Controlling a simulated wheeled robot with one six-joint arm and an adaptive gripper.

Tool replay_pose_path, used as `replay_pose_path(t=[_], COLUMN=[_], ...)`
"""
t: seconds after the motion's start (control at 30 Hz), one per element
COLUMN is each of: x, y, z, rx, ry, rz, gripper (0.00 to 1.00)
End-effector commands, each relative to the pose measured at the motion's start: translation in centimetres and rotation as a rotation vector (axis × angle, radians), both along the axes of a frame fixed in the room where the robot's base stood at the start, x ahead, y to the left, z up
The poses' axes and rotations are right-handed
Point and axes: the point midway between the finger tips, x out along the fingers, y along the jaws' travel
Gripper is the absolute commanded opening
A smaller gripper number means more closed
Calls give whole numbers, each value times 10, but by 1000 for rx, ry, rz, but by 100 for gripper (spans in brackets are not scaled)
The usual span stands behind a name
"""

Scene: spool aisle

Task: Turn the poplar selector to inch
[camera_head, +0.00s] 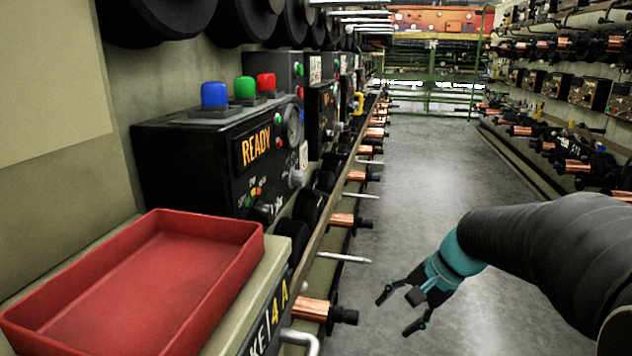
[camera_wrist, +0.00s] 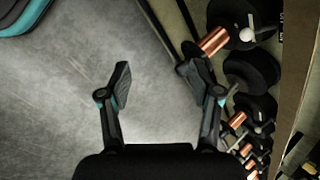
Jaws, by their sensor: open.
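A black control box (camera_head: 190,160) with a lit READY panel (camera_head: 255,149) stands at left in the head view. A small dark knob (camera_head: 263,211) low on its face, with tiny markings above it, looks like a selector. Its setting and any name poplar are too small to read. My gripper (camera_head: 394,317) is open and empty over the aisle floor, right of the box and apart from it. In the wrist view its fingers (camera_wrist: 157,82) are spread with only floor between them. The knob cannot be made out in the wrist view.
A red tray (camera_head: 150,270) sits on a ledge in front of the box. Blue (camera_head: 214,94), green (camera_head: 244,86) and red (camera_head: 266,82) buttons top the box. Copper spools (camera_head: 312,309) and metal rods (camera_head: 343,258) jut into the aisle. The aisle floor (camera_head: 430,170) is clear.

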Motion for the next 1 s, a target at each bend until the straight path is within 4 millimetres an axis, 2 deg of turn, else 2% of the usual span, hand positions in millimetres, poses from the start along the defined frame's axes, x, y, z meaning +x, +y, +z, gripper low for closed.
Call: replay_pose_path(t=[0.03,0.17,0.27,0.37,0.43,0.5,0.6,0.7,0.87,1.0], x=[19,68,110,144,159,164,162,157,156,159], y=[3,17,25,33,38,42,45,46,51,68], z=[0,16,39,76,111,151,185,191,191,190], rx=[78,315,530,749,887,1005,1117,1142,1138,1137], ry=[40,151,252,355,423,486,599,687,726,726], rz=[-62,-232,-354,-435,-459,-461,-461,-473,-491,-489], gripper=[64,64,64,64,64,64,64,64,64,64])
